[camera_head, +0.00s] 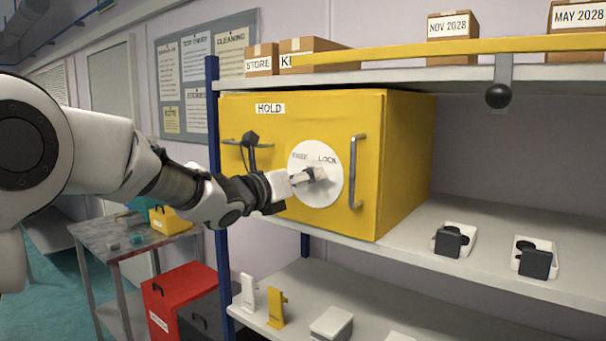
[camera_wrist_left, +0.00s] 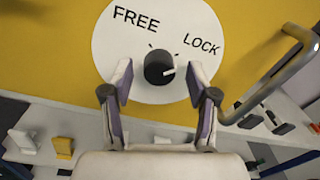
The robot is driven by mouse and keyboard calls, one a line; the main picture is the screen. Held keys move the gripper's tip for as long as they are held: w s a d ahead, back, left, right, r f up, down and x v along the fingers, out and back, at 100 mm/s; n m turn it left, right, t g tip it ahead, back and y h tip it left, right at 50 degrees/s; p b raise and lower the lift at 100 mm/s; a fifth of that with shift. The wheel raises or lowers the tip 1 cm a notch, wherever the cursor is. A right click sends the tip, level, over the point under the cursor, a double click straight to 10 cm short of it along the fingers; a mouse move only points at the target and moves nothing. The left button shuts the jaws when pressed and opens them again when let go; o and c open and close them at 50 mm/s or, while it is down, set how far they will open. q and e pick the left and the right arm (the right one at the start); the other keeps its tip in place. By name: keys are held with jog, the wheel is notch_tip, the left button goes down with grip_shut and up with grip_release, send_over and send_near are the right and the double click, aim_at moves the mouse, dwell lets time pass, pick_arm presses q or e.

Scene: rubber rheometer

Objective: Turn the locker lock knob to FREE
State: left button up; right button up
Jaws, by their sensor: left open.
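The yellow locker (camera_head: 406,150) stands on a shelf with a "HOLD" label on its front. Its round white dial plate (camera_head: 328,193) reads FREE and LOCK. My left gripper (camera_head: 305,178) is in front of the plate and partly hides the knob in the head view. In the wrist view its open fingers (camera_wrist_left: 160,76) stand either side of the knob, with gaps visible.
A metal door handle (camera_head: 356,172) sits close to the right of the plate. Boxes (camera_head: 453,26) stand on the upper shelf with a yellow rail. Small devices (camera_head: 453,240) stand right of the locker.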

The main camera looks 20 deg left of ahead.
pick_arm(q)
jog(key=shift+w+f, duration=0.1)
grip_shut()
jog(key=shift+d+n+t+y+b, duration=0.15)
jog(key=shift+n+b, duration=0.4)
jog(key=shift+n, duration=4.05)
jog(key=shift+n+t+y+b, duration=0.15)
jog(key=shift+n+b, duration=0.4)
jog(key=shift+n, duration=4.05)
grip_release()
